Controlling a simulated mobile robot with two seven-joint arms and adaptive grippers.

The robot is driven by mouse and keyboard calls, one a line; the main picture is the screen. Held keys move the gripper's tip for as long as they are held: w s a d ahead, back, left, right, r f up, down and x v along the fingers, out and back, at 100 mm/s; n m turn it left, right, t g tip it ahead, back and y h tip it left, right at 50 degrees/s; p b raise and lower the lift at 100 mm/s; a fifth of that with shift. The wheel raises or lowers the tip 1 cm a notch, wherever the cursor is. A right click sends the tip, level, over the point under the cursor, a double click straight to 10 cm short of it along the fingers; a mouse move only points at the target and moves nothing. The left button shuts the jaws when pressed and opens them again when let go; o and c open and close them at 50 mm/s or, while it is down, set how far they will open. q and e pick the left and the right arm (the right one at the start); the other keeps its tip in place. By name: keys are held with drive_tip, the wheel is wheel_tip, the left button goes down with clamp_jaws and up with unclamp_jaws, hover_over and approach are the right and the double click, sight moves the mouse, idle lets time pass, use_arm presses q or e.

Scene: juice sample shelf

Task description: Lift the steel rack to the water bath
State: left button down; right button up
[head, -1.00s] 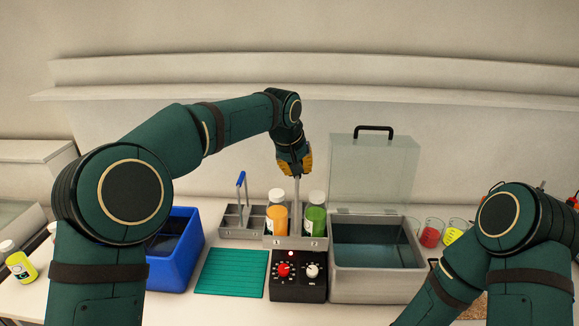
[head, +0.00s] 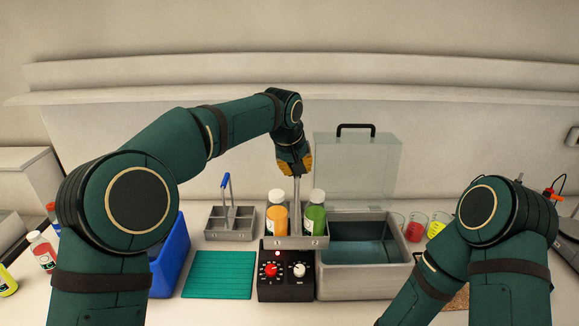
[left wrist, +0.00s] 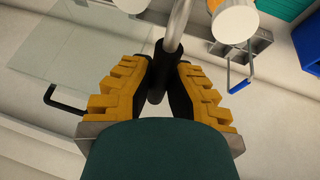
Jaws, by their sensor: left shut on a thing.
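The steel rack (head: 296,243) holds an orange bottle (head: 276,222) and a green bottle (head: 313,220), both white-capped and upright. My left gripper (head: 295,170) is shut on the rack's upright handle; in the left wrist view its yellow fingers (left wrist: 160,85) close around the dark grip of the handle (left wrist: 175,30). The rack appears raised, behind and above the control box, just left of the water bath's opening. The grey water bath (head: 365,288) stands open with water inside, its clear lid (head: 357,170) upright at the back. My right gripper is out of view; only its arm shows.
A second, empty rack (head: 230,232) with a blue handle stands to the left. A black control box (head: 286,285) sits left of the bath. A green mat (head: 219,275) and blue bin (head: 170,255) lie further left. Beakers (head: 416,228) stand right of the bath.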

use_arm(q)
drive_tip(key=d, duration=0.8)
drive_tip(key=shift+s+d, duration=0.2)
drive_tip(key=shift+d, duration=0.05)
idle(0.4)
